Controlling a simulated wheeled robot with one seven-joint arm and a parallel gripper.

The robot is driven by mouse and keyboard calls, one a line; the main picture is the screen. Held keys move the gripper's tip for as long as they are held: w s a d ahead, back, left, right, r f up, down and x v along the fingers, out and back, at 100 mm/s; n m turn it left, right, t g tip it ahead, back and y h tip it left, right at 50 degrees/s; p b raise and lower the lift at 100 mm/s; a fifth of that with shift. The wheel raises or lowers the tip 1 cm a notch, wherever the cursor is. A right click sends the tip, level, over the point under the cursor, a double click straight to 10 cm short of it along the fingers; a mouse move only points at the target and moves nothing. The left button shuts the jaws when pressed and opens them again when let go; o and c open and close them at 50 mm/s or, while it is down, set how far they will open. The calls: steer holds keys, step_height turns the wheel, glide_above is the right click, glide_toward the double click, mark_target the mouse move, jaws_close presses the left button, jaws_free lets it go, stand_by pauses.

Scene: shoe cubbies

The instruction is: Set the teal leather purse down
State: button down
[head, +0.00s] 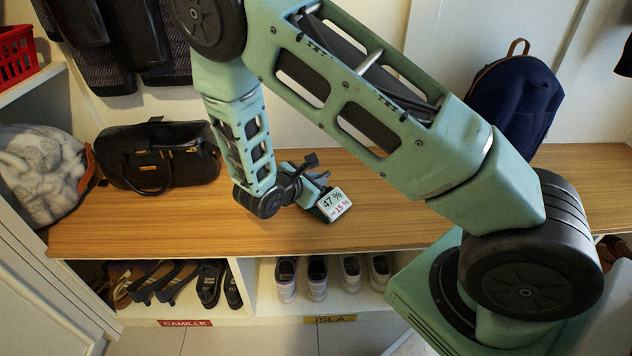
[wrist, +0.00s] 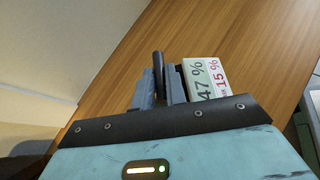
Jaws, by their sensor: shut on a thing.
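My gripper (head: 311,179) is low over the wooden bench top, near its middle. In the wrist view its two blue-grey fingers (wrist: 159,87) are close together on a dark, narrow, rounded thing (wrist: 158,62) that stands out beyond the tips. I cannot tell whether this is part of the teal leather purse; no teal leather shows clearly in either view. A small box with a white face marked 47 % and 15 % (head: 334,204) is right beside the gripper. It also shows in the wrist view (wrist: 207,78), to the right of the fingers.
The wooden bench (head: 240,222) has bare room around the gripper. A black handbag (head: 140,172) and a grey patterned bag (head: 40,172) stand at left, a navy backpack (head: 515,100) at right behind my arm. Shoes fill the cubbies (head: 250,292) below.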

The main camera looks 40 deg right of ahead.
steer(key=c, duration=1.4)
jaws_free()
steer(key=shift+c, duration=0.2)
steer(key=p+v, duration=0.3)
steer(key=v, duration=0.9)
steer(key=s+a+r+m+g+y, duration=0.2)
steer(key=s+a+r+m+y, duration=0.3)
steer(key=s, duration=0.6)
steer(key=s+a+r+m+g+y, duration=0.1)
steer(key=s+a+r+m+y, duration=0.4)
steer(key=s+r, duration=0.5)
steer(key=s+a+y, duration=0.1)
steer(key=a+y, duration=0.1)
steer(key=a, duration=0.1)
steer(key=shift+a+m+g+y, duration=0.2)
steer(key=shift+m+g+y, duration=0.1)
steer(key=shift+m+g, duration=0.1)
steer(key=shift+s+r+p, duration=0.1)
steer(key=shift+r+p, duration=0.05)
steer(key=shift+p, duration=0.15)
